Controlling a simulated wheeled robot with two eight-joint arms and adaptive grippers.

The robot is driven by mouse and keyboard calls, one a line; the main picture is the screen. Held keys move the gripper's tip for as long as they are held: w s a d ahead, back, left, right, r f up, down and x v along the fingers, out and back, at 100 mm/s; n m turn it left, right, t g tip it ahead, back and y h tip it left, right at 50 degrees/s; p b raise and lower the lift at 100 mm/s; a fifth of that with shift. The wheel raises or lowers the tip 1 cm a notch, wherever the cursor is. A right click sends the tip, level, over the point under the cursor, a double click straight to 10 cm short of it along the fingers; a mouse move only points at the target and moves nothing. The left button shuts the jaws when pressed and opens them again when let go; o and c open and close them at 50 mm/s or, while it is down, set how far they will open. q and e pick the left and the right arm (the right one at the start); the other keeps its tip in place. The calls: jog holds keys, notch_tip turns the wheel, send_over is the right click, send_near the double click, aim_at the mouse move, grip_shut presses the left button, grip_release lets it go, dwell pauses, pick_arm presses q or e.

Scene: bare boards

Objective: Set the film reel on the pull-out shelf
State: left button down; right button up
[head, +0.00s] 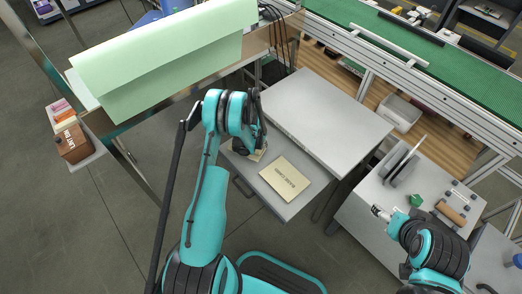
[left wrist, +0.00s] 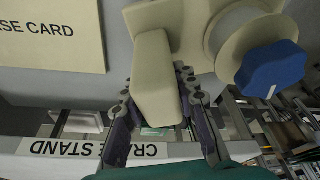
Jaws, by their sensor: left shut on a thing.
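My left gripper (head: 256,150) reaches down over the pull-out shelf (head: 316,174), a grey surface sticking out under a grey table. In the left wrist view this gripper (left wrist: 157,100) is shut on a beige block (left wrist: 155,75). Beside the block are a beige plate and a round beige spool (left wrist: 235,35) with a blue knob (left wrist: 271,68). I cannot tell whether these are one piece or the film reel. A beige card (head: 285,178) lies flat on the shelf. My right gripper (head: 380,212) is over the right-hand table; its fingers are too small to judge.
The grey table top (head: 325,115) above the shelf is bare. The right-hand table holds upright grey discs (head: 400,165), a green piece (head: 416,200) and a brown roll (head: 451,212). A green conveyor (head: 420,60) runs behind.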

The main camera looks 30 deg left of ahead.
pick_arm(q)
notch_tip(320, 180, down, 3)
jog(key=shift+f+b, duration=0.15)
jog(key=shift+b, duration=0.5)
jog(key=c, duration=1.2)
grip_release()
